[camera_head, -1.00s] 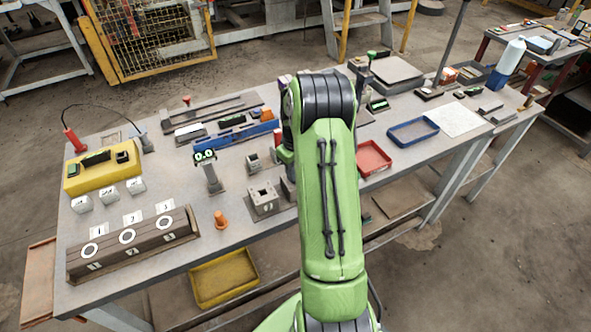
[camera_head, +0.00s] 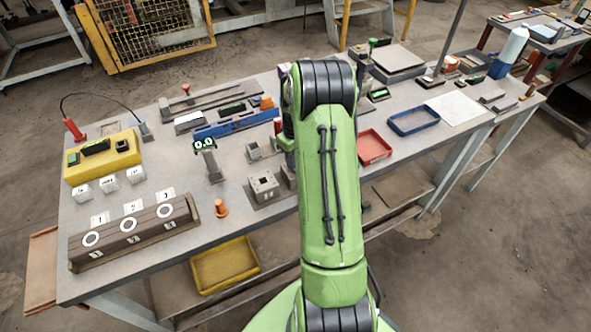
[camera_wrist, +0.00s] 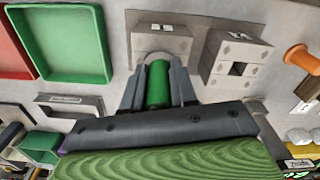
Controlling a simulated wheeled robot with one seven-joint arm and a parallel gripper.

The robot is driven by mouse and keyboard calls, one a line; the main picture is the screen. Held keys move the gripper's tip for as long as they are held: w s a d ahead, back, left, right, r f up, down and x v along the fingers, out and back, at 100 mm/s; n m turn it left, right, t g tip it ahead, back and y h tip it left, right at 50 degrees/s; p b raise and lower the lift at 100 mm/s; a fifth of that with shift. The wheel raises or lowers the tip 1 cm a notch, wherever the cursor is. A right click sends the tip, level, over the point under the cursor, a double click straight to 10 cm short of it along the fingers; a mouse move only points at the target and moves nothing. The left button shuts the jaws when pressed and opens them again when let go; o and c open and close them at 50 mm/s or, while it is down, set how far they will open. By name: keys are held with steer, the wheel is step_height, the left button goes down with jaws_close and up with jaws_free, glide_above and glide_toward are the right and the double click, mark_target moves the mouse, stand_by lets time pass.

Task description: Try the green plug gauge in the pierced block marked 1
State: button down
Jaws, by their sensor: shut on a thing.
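The green plug gauge (camera_wrist: 158,84) is gripped between the two grey fingers of my gripper (camera_wrist: 158,92) in the wrist view. A grey rounded edge shows at its far end. Just beyond it stands a grey block (camera_wrist: 150,38) with a small mark on top that I cannot read. I cannot tell whether the gauge touches it. To its right is a grey block (camera_wrist: 220,66) with a square opening. In the head view my arm hides the gripper and gauge. There, a rack (camera_head: 138,238) holds ringed pieces under cards marked 1 (camera_head: 100,219), 2 and 3.
An orange plug (camera_head: 221,209) stands between the rack and a pierced grey block (camera_head: 263,187). A display on a stand (camera_head: 205,146) is behind them. A green tray (camera_wrist: 62,77) lies left of the gauge. Red (camera_head: 386,155) and blue (camera_head: 433,129) trays lie right of my arm.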

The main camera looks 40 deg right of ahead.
steer(key=shift+r+p, duration=3.3)
steer(key=shift+r, duration=1.3)
steer(key=shift+f, duration=0.1)
